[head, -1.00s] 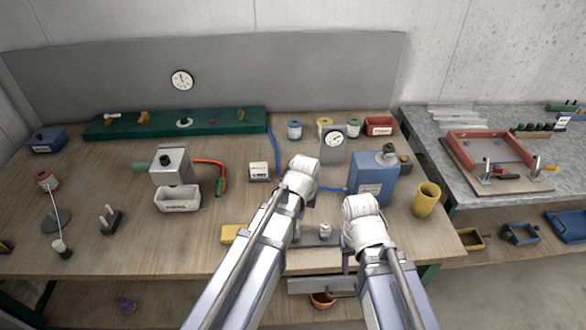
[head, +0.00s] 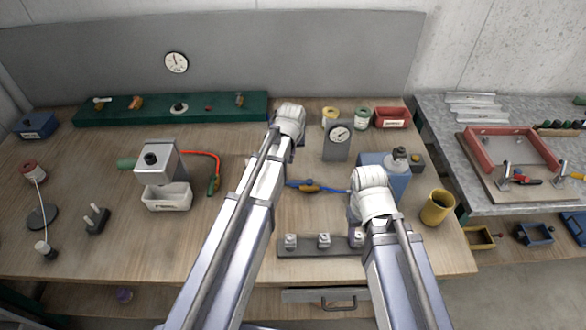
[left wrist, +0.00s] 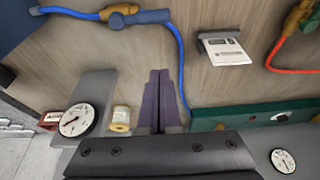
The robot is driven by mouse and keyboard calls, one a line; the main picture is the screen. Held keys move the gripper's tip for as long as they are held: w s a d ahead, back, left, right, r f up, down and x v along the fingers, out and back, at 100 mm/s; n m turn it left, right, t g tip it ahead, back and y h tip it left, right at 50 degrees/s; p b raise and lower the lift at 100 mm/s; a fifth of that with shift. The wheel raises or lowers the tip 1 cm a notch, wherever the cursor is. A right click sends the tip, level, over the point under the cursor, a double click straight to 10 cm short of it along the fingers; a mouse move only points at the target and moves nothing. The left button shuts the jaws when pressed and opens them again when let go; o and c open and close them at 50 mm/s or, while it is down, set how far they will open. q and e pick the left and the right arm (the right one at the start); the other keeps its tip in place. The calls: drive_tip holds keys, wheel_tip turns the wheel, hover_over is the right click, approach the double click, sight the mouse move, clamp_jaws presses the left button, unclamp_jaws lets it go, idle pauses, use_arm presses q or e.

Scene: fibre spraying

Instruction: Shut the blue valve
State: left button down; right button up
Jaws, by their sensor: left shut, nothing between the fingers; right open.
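The blue valve (head: 309,187) lies on the bench in a blue hose, left of the blue box (head: 384,172). In the left wrist view, its brass-coloured body (left wrist: 121,10) and blue lever (left wrist: 142,17) show at the top, the lever roughly in line with the hose. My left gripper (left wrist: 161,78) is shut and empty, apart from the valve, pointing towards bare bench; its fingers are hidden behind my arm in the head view. My right gripper (head: 355,224) is open, low beside the blue box at the right end of a grey rack; its fingers are partly hidden by my wrist.
A red hose with a green-handled valve (head: 213,184) lies to the left. A gauge block (head: 337,150) stands behind the blue valve, beside small jars. A yellow cup (head: 438,207) stands at right. The grey rack (head: 300,249) lies near the front edge.

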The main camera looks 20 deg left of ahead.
sight(299, 182)
use_arm(q)
drive_tip(key=shift+s, duration=0.1)
use_arm(e)
drive_tip(key=shift+s, duration=0.1)
drive_tip(key=shift+f, duration=0.1)
use_arm(q)
drive_tip(key=b+x, duration=0.9)
drive_tip(key=x, duration=0.1)
drive_tip(key=shift+r, duration=0.1)
use_arm(e)
wheel_tip(299, 182, down, 9)
drive_tip(key=shift+f, duration=0.1)
use_arm(q)
drive_tip(key=shift+f+b, duration=0.4)
drive_tip(key=shift+b, duration=0.2)
use_arm(e)
drive_tip(key=shift+f, duration=0.4)
use_arm(q)
drive_tip(key=s, duration=0.2)
drive_tip(key=s+d, duration=0.1)
drive_tip(key=shift+s+d+r+p, duration=0.1)
drive_tip(key=shift+s+r+p, duration=0.25)
drive_tip(key=shift+s+r, duration=0.05)
use_arm(e)
drive_tip(key=shift+r, duration=0.4)
use_arm(q)
drive_tip(key=shift+w, duration=0.1)
use_arm(e)
drive_tip(key=shift+a, duration=0.15)
